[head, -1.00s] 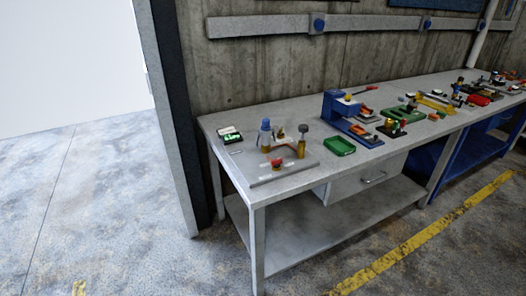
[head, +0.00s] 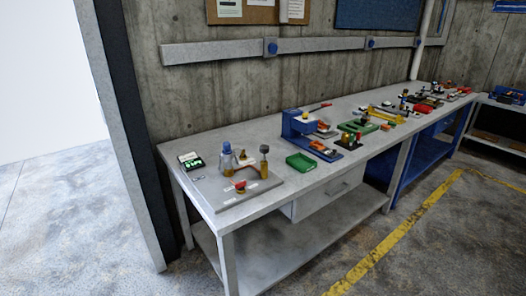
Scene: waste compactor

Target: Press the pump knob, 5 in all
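A grey plate (head: 228,203) lies on the left end of the long workbench. On it stand a blue-topped bottle-like part (head: 227,150), a brass post with a dark round knob (head: 264,150) on top, and a red button (head: 240,186). A reddish-brown pipe-like piece runs between the bottle-like part and the post. Which of these is the pump knob I cannot tell for sure at this size. My gripper is not in view, and nothing is seen touching the plate or its parts.
A black box with a green display (head: 191,161) sits behind the plate. A green tray (head: 300,162) and a blue press-like device (head: 300,124) stand to its right, with several small devices farther along. Open floor lies left and in front. A concrete wall (head: 220,90) backs the bench.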

